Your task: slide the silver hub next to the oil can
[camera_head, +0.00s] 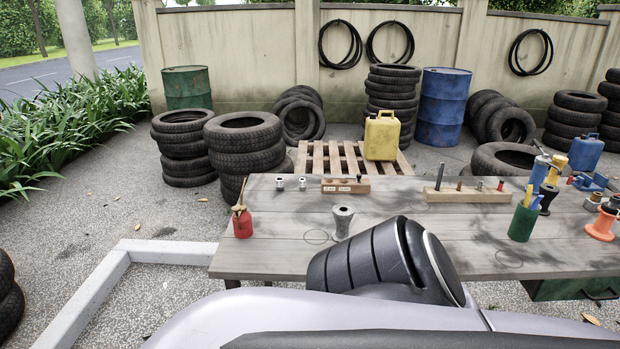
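The silver hub (343,222) is a grey, flared piece standing upright on the wooden table (278,255), left of its middle. The red oil can (242,222) with its thin spout stands upright at the table's left edge. The hub is to the right of the can, with a clear gap of bare wood between them. A thin ring outline (317,237) shows on the wood between them, nearer the hub. Neither of my grippers shows; a dark arm link of mine covers the table's front middle, close to the hub's lower right.
Small silver pieces (302,184) and a wooden block (346,186) stand along the back edge. A wooden rack (468,196) is behind right. A green cup (522,222) and orange funnel-shaped piece (599,226) stand at the right. A second ring outline (508,258) lies front right.

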